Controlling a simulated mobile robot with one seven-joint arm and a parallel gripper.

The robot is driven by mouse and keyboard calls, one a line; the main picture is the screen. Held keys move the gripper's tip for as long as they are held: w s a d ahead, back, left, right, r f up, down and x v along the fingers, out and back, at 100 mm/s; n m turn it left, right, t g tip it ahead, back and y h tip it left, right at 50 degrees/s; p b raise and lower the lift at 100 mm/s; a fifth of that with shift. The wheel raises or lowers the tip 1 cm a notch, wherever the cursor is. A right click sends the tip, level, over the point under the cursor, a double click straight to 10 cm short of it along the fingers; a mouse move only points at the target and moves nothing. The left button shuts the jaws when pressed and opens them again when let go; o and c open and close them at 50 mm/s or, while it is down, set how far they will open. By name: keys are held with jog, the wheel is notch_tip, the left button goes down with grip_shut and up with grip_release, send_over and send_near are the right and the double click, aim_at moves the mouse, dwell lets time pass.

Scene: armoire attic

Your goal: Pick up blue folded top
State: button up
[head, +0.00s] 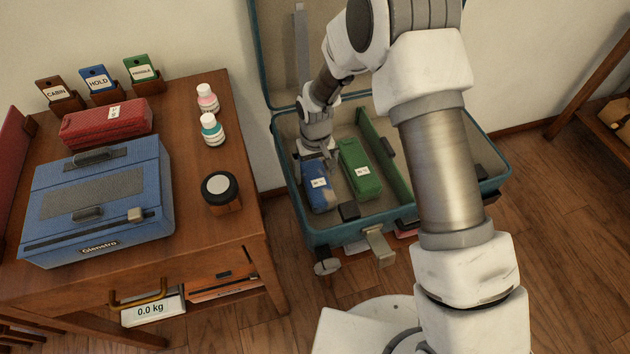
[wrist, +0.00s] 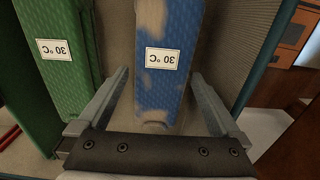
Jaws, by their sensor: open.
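The blue folded top (head: 318,195) lies in the left part of the open suitcase (head: 340,234), with a white label on it. In the wrist view the blue folded top (wrist: 164,88) has pale patches and a "30 °C" label. My gripper (head: 319,158) is down inside the suitcase at the far end of the top. In the wrist view my gripper (wrist: 162,92) is open, with one finger on each side of the top. The near end of the top lies between the fingers. I cannot tell whether either finger touches it.
A green folded item (head: 359,168) lies close to the right of the blue top, beside a green divider (head: 384,152). A small dark block (head: 349,211) sits near the suitcase's front. The wooden table (head: 235,160) at left holds a blue case (head: 100,200), a red case and bottles.

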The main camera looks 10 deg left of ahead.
notch_tip(320, 180, down, 2)
jog(key=shift+f, duration=0.15)
jog(key=c, duration=1.2)
jog(key=shift+r, duration=0.2)
